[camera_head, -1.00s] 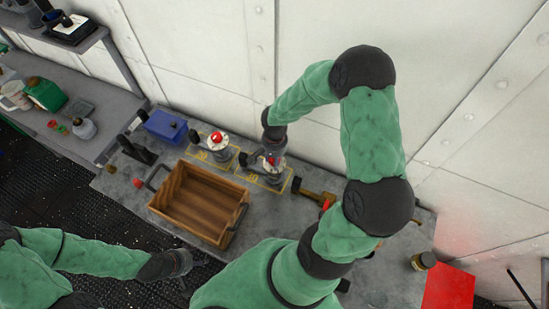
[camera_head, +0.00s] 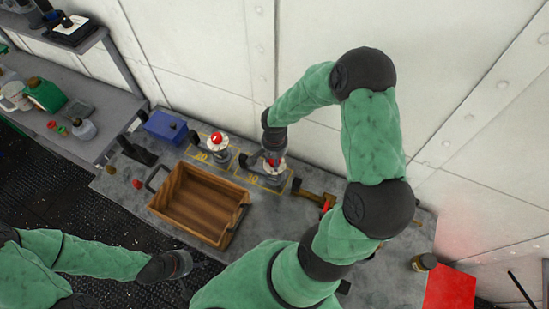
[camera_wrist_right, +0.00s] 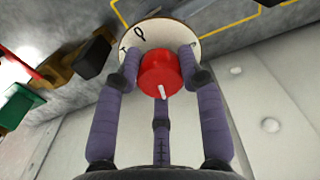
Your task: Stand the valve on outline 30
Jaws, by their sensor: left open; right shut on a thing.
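The valve (camera_head: 275,174) with a red knob and a white dial is at outline 30 (camera_head: 284,186), a yellow rectangle on the grey bench. My right gripper (camera_head: 271,151) comes down on it from above and is shut on its top. In the right wrist view the fingers (camera_wrist_right: 160,75) surround the red knob (camera_wrist_right: 162,72) and reach the white dial (camera_wrist_right: 136,37). The valve looks upright; I cannot tell whether its base touches the bench. My left gripper (camera_head: 183,264) is open and empty at the lower left, over the dark floor.
A similar red-topped valve (camera_head: 216,143) stands on the neighbouring outline 20 (camera_head: 200,157). A wooden crate (camera_head: 176,213) stands in front. A blue box (camera_head: 165,127) is at the back left, a brass fitting (camera_head: 313,196) to the right, and a jar (camera_head: 423,262) near the right end.

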